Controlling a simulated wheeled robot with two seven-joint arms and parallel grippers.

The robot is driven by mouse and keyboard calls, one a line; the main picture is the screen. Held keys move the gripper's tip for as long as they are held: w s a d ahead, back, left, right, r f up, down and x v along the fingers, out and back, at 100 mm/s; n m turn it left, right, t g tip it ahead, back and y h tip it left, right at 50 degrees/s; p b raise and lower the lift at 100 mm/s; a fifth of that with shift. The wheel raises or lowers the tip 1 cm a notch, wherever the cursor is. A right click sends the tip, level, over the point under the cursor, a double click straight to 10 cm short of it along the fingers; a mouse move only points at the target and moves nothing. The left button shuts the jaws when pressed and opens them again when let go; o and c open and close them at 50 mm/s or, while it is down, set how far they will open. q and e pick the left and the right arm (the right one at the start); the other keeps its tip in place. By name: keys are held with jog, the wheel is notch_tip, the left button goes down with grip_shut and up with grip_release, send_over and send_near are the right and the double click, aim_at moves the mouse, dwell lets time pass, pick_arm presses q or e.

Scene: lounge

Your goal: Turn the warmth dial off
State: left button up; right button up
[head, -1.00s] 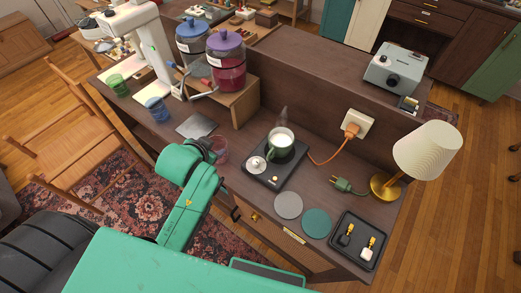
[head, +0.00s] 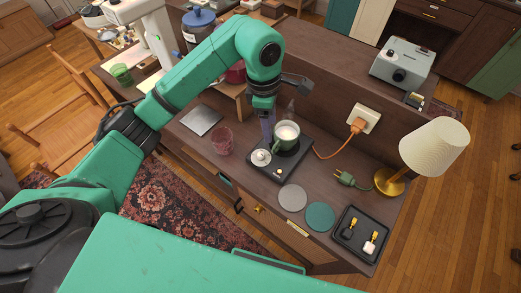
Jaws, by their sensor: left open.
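A black mug warmer (head: 291,169) sits on the desk. Its round silver dial (head: 261,157) is at the left end of the top. My left gripper (head: 268,138) points down close above the dial, just left of the mug. It is open, and I see nothing between its fingers. Whether a fingertip touches the dial I cannot tell. My right gripper is out of view.
A pinkish glass (head: 222,141) stands left of the warmer. Grey (head: 292,197) and teal (head: 320,216) coasters lie in front of it. To the right are an outlet with an orange plug (head: 357,126), a green plug (head: 346,178), a lamp (head: 434,149) and a black tray (head: 342,248).

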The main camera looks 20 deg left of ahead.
pick_arm(q)
jog(key=a+y, duration=0.1)
jog(key=a, duration=0.1)
jog(key=p, duration=0.4)
send_near(261, 154)
notch_tip(261, 154, down, 8)
jog(key=shift+w, duration=0.1)
jog(key=shift+f, duration=0.4)
jog(key=shift+c, duration=0.3)
grip_shut()
